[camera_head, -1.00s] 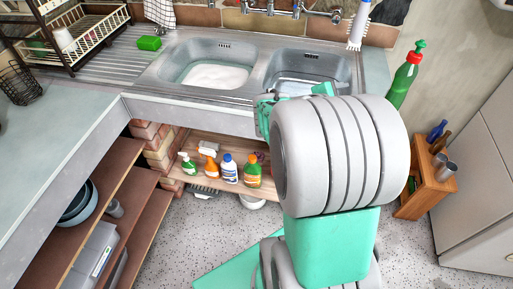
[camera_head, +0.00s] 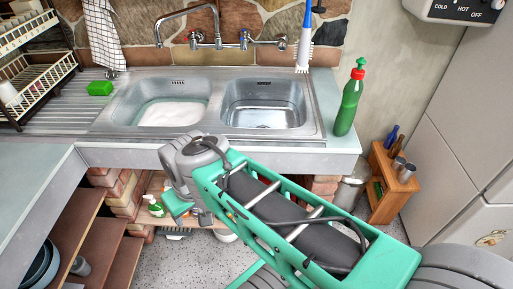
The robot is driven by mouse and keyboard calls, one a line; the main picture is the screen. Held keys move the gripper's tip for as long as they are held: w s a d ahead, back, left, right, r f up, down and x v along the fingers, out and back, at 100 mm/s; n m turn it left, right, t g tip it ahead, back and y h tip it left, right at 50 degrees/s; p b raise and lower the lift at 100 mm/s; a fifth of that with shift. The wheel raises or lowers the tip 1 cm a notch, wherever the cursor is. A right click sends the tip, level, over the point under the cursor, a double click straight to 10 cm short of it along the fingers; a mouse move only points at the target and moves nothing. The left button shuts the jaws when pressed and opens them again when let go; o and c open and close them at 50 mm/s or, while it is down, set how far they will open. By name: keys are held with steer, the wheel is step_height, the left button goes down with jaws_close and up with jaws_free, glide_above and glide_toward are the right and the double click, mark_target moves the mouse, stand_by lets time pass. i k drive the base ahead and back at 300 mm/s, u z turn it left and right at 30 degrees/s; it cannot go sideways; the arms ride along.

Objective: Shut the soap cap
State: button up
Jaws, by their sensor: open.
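A green bottle with a red cap (camera_head: 350,98), which looks like the soap, stands upright on the counter to the right of the sink. Its red cap (camera_head: 359,68) is on top, with a narrow raised tip; it is too small to tell whether it is open or shut. My gripper (camera_head: 188,212) hangs low in front of the counter's front edge, left of the bottle and well apart from it. It is open and seems empty, though its fingertips are partly hidden by my wrist and arm.
The double sink (camera_head: 215,105) has whitish water in its left basin. A green sponge (camera_head: 100,88) lies on the drainer by a dish rack (camera_head: 40,90). A wooden crate of bottles (camera_head: 392,185) stands right. Shelves (camera_head: 75,235) are at lower left.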

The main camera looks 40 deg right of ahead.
mark_target(361, 61)
steer(key=z, duration=2.15)
steer(key=i, duration=0.25)
steer(key=u, duration=0.05)
